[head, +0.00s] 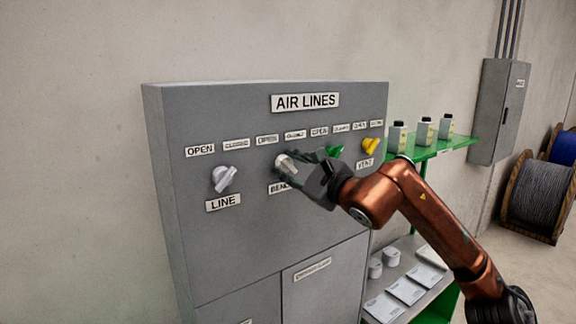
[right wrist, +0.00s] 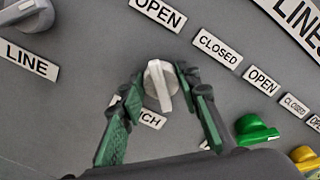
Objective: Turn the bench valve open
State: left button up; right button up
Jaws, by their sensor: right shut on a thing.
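The bench valve (head: 284,164) is a light grey knob with a raised bar, in the middle of the grey AIR LINES panel (head: 240,245). Its label is partly hidden by my gripper. My right gripper (right wrist: 160,84) is shut on this knob, with one green-padded finger on each side. In the right wrist view, the knob's bar (right wrist: 160,87) runs nearly up and down the picture, its lower end leaning slightly right. The OPEN label (right wrist: 158,13) is above it and the CLOSED label (right wrist: 217,47) is to its upper right. My left gripper is not in view.
The grey LINE knob (head: 223,178) is left of the bench valve. A green knob (head: 334,151), partly behind my gripper, and a yellow VENT knob (head: 371,147) are to the right. A green shelf (head: 432,149) and cable reels (head: 538,198) stand further right.

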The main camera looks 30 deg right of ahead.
jog(key=shift+f, duration=0.1)
jog(key=shift+c, duration=0.2)
jog(key=o, duration=1.2)
jog(key=shift+c, duration=0.2)
jog(key=s, duration=0.5)
jog(key=shift+s+d, duration=0.1)
jog(key=shift+d, duration=0.3)
send_near(290, 165)
jog(key=shift+s, duration=0.8)
